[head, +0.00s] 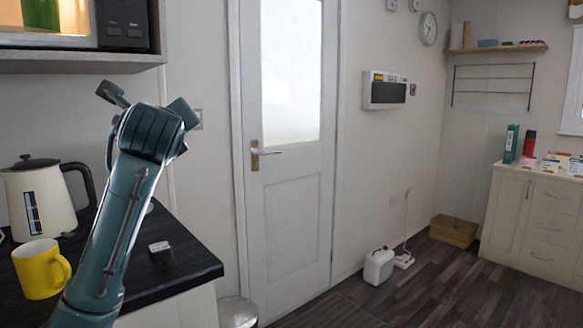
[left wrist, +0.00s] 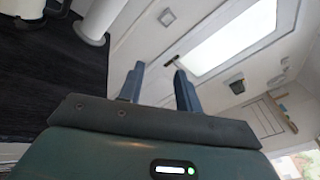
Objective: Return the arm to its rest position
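My left arm rises from the bottom left of the head view, in front of the dark counter. My left gripper (head: 146,98) is at its top, held up in the air, with its two fingers spread apart. In the left wrist view the gripper (left wrist: 159,74) shows two fingers with a clear gap and nothing between them. The gripper is above counter height and touches nothing that I can see. My right arm and right gripper are in neither view.
The counter (head: 200,262) holds a yellow mug (head: 38,270), a cream kettle (head: 38,198) and a small grey block (head: 160,251) close to my arm. A microwave (head: 124,24) sits on a shelf above. A white door (head: 290,190) and open floor (head: 400,300) lie to the right.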

